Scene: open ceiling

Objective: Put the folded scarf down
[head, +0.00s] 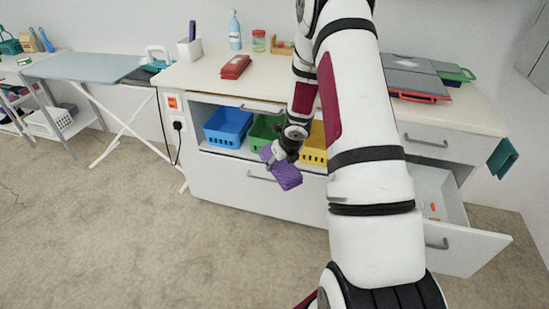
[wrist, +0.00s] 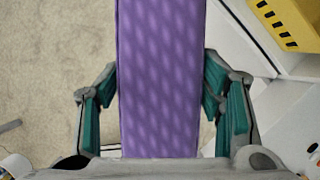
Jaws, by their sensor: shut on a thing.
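The folded scarf (head: 286,176) is a purple, patterned flat bundle. In the head view it hangs in front of the cabinet, below the shelf with the coloured bins. In the wrist view the scarf (wrist: 160,80) runs up the middle of the picture, between the teal-padded fingers. My gripper (head: 279,158) is shut on it and holds it above the floor. The fingers of my gripper (wrist: 163,105) lie on both sides of the scarf. My arm hides part of the cabinet and counter.
A blue bin (head: 228,127), a green bin (head: 264,132) and a yellow bin (head: 314,146) stand on the open shelf. A red case (head: 235,67) lies on the counter (head: 190,74). An open drawer (head: 467,247) juts out at right. The carpet (head: 130,240) at left is clear.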

